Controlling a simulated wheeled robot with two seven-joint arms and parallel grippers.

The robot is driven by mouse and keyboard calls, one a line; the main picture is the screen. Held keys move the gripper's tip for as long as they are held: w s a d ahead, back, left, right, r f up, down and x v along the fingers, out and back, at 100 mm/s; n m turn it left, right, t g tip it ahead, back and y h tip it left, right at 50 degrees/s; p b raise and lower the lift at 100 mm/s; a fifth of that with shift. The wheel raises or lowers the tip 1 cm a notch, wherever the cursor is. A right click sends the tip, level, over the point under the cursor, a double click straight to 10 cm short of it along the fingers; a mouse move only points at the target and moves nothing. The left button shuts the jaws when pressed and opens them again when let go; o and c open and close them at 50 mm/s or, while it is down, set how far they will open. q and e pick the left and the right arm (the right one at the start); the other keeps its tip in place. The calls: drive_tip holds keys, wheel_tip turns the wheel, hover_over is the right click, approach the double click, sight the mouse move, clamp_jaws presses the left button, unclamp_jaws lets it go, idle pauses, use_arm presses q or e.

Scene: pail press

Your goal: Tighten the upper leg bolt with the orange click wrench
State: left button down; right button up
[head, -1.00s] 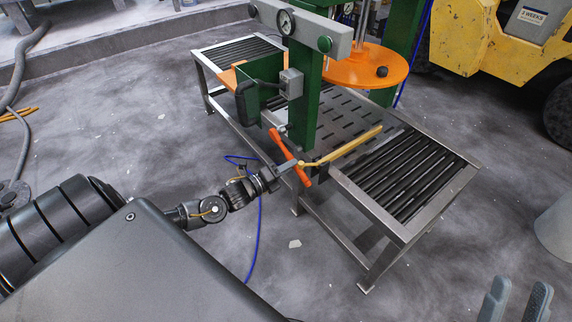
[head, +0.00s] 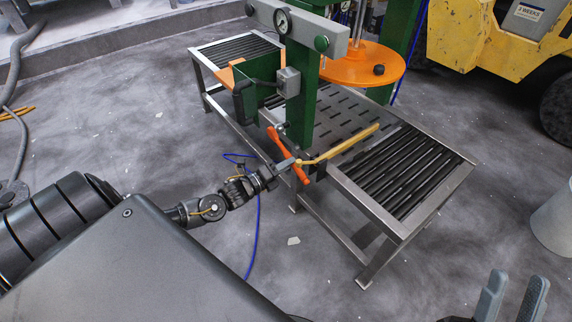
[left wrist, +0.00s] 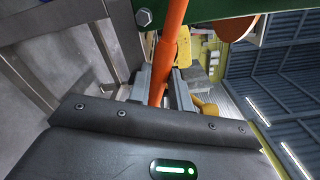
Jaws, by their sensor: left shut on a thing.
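The orange click wrench (head: 278,143) slants beside the foot of the green press leg (head: 301,110) in the head view. My left gripper (head: 288,164) is shut on its shaft; the left wrist view shows the orange shaft (left wrist: 170,45) between the fingers (left wrist: 160,85). A hex bolt head (left wrist: 143,17) shows left of the shaft, apart from it in the picture. A small grey bolt (head: 281,128) shows at the leg near the wrench's upper end. I cannot tell whether the wrench sits on a bolt. My right gripper (head: 510,300) is open and empty at the lower right.
A yellow bar (head: 345,144) extends over the roller table (head: 405,232), close to my left gripper. A grey box (head: 289,82) and a gauge (head: 283,21) are on the press. An orange disc (head: 362,66) stands behind. A blue cable (head: 257,235) hangs to the floor.

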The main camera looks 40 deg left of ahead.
use_arm(q)
drive_tip(key=shift+w+d, duration=0.1)
drive_tip(key=shift+w, duration=0.3)
drive_tip(key=shift+b+x, duration=0.3)
drive_tip(key=shift+x, duration=0.5)
drive_tip(key=shift+r, duration=0.1)
drive_tip(key=shift+w, duration=0.1)
